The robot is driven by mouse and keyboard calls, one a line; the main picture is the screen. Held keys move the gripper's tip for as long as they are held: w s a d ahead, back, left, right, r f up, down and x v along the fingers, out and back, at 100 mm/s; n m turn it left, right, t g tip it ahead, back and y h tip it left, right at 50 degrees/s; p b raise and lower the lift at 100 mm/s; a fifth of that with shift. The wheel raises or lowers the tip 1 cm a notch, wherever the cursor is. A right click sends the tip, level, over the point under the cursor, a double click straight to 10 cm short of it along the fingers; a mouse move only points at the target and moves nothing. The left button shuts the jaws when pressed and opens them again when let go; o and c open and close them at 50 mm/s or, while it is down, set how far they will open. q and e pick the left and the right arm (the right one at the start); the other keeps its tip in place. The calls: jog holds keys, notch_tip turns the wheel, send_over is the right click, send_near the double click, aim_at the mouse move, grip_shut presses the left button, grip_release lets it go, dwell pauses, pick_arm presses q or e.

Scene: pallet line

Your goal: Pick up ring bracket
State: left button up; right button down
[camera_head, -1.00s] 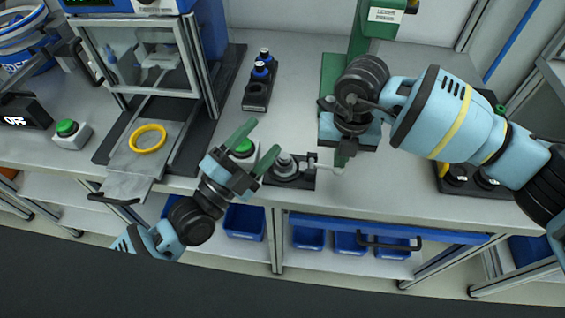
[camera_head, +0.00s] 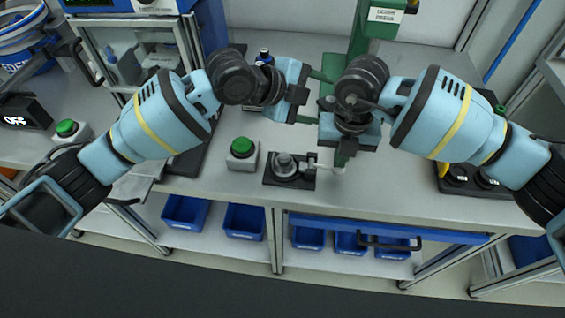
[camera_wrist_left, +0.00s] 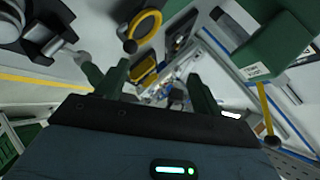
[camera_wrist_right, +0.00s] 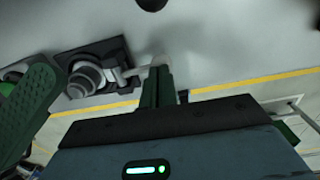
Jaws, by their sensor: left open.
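My left gripper (camera_head: 316,97) is open, between the small bottle rack and the green press, its fingers pointing right. A yellow ring-shaped part (camera_wrist_left: 145,26) shows beyond its fingers in the left wrist view; I cannot tell whether it is the ring bracket. The place on the grey tray where a yellow ring lay is hidden behind my left arm in the head view. My right gripper (camera_head: 343,155) points down in front of the press.
A small clamp fixture (camera_head: 287,168) and a green push button (camera_head: 242,148) stand near the bench's front edge. The green press (camera_head: 372,45) rises behind my right arm. Blue bins (camera_head: 244,222) sit below the bench. The bench front between button and tray is clear.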

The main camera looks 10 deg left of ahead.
pick_arm(q)
jog(key=s+f+m+g+y, duration=0.1)
jog(key=s+g+y, duration=0.2)
jog(key=y, duration=0.1)
jog(key=r+m+g+y, duration=0.1)
jog(key=r+g+y, duration=0.15)
jog(key=y, duration=0.35)
send_over(282, 155)
jog(key=shift+g, duration=0.25)
jog(key=shift+f, duration=6.4)
jog(key=shift+c, duration=0.5)
jog(key=c, duration=1)
jog(key=shift+r, duration=0.1)
notch_tip(282, 155, up, 10)
